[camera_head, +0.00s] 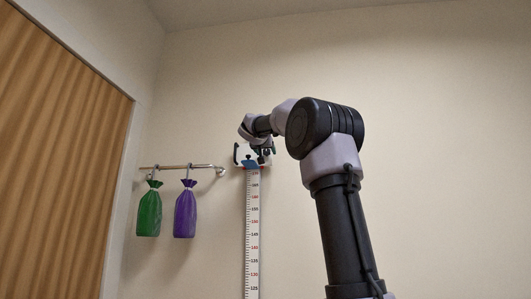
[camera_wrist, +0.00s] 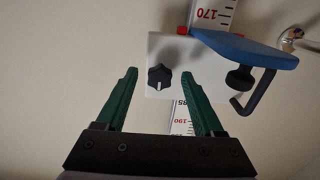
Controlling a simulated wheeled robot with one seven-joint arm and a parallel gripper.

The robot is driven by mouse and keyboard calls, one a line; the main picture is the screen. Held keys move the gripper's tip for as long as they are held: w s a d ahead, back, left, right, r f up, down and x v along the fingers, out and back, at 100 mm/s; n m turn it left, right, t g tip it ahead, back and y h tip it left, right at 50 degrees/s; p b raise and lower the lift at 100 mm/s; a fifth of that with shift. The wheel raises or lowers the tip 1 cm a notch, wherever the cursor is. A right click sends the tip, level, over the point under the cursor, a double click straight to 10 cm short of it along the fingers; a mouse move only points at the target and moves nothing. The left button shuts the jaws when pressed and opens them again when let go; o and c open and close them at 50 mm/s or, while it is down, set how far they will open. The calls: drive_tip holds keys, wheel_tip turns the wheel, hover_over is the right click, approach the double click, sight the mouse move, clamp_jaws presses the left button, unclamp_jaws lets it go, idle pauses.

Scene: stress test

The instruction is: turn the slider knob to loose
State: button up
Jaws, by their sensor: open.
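The slider is a white plate (camera_wrist: 210,85) on a height scale (camera_wrist: 181,115), with a blue headpiece (camera_wrist: 245,50). A black lobed knob (camera_wrist: 159,80) with a pale pointer mark toward the bottom of the picture sits on the plate's left part. My gripper (camera_wrist: 159,71) is open, its green fingers on either side of this knob in the picture, with gaps on both sides. Whether the tips reach the knob's depth I cannot tell. No loose marking is readable. In the head view the slider (camera_head: 240,154) is at the scale's top, partly hidden by my gripper (camera_head: 264,152).
A second black knob (camera_wrist: 240,77) and a dark hook (camera_wrist: 257,95) lie right of my right finger. In the head view, a wall rail (camera_head: 180,167) holds a green bag (camera_head: 149,212) and a purple bag (camera_head: 186,212). The wall right of my arm is bare.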

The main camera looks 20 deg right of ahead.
clamp_jaws()
drive_tip(key=n, duration=0.4)
drive_tip(key=shift+d+n, duration=0.1)
drive_tip(key=shift+n, duration=0.3)
drive_tip(key=n, duration=0.4)
drive_tip(key=shift+s+n, duration=0.1)
drive_tip(key=shift+n, duration=0.2)
drive_tip(key=n, duration=0.4)
drive_tip(key=shift+d+r, duration=0.1)
drive_tip(key=shift+r, duration=0.05)
drive_tip(key=shift+r+n, duration=0.1)
drive_tip(key=shift+n, duration=2.1)
